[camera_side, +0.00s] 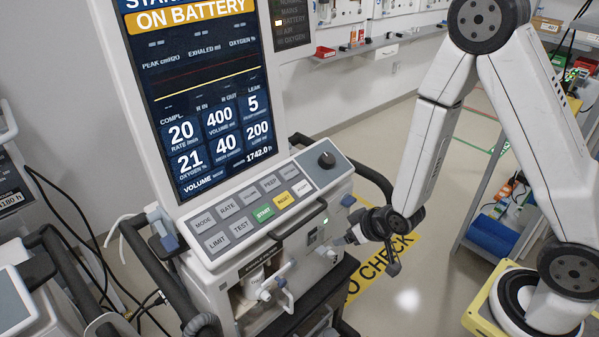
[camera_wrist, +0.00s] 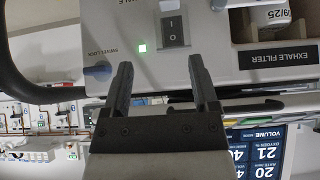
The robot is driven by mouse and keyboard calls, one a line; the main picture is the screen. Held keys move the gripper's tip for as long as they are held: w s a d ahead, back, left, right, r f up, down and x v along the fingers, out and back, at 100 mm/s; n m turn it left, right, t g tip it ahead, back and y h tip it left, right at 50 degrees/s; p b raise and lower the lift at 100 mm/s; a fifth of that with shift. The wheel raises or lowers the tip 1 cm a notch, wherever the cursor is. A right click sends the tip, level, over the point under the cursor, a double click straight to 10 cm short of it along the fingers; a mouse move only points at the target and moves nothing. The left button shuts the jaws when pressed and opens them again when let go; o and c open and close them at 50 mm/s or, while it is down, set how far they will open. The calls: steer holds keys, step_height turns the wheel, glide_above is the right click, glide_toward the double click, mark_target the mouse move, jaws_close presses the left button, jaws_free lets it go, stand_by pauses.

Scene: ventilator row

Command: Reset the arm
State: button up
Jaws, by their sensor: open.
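My gripper (camera_side: 366,226) is at the lower right of the ventilator (camera_side: 262,215) in the side view, close to its front panel. In the wrist view, my gripper (camera_wrist: 164,76) has two dark fingers apart with nothing between them. The rocker switch marked I and O (camera_wrist: 175,29) is on the panel just beyond the fingertips, with a lit green lamp (camera_wrist: 142,48) beside it. I cannot tell whether a fingertip touches the panel. The ventilator's screen (camera_side: 203,95) shows "ON BATTERY" in the side view.
The ventilator's dark side handle (camera_side: 372,178) curves near my gripper. Another machine (camera_side: 20,290) with hoses stands at the left. A shelf cart (camera_side: 500,225) with bins is at the right. Open floor (camera_side: 415,285) with yellow "CHECK" marking lies below my arm.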

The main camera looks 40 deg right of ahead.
steer(key=s+d+r+g, duration=0.1)
steer(key=s+r+g, duration=0.4)
steer(key=r, duration=0.5)
steer(key=shift+s+d+r, duration=0.4)
steer(key=shift+s, duration=0.9)
